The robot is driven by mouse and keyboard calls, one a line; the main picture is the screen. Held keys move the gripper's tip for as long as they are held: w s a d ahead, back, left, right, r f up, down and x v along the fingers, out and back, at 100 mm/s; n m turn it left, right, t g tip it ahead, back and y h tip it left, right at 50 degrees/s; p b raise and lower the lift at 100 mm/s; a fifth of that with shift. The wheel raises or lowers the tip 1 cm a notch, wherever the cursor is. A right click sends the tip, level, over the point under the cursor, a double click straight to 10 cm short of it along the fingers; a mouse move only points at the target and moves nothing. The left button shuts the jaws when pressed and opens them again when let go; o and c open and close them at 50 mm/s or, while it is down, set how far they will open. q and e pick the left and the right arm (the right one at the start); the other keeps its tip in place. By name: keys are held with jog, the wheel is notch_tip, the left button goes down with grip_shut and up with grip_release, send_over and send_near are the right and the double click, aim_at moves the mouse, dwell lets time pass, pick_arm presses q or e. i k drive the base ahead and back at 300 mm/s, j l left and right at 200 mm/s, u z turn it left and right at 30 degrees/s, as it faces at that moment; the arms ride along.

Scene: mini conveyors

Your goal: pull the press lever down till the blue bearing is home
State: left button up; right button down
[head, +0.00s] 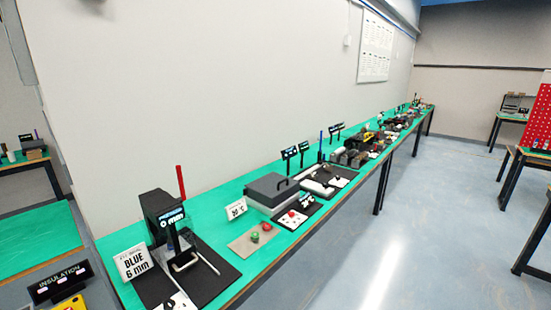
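The press (157,207) is a dark block near the left end of the long green-topped bench. Its red lever (181,181) sticks up, nearly upright, on the right side of the press. A small lit display (172,217) with a reading in mm is at its front. A white sign reading "BLUE 6 mm" (135,263) stands to its left. I cannot make out the blue bearing at this size. Neither of my grippers is in view, and nothing touches the lever.
Right of the press are a board with green (255,237) and red buttons, a "20 °C" sign (236,209) and a grey lidded box (270,189). More equipment crowds the bench farther along. The wall runs behind it. The floor (365,250) at the right is clear.

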aim_at(178, 168)
jog(key=i+j+u, duration=0.2)
jog(key=u, duration=0.15)
jog(key=i+j+u, duration=0.3)
jog(key=k+l+u, duration=0.1)
jog(key=k+l, duration=0.45)
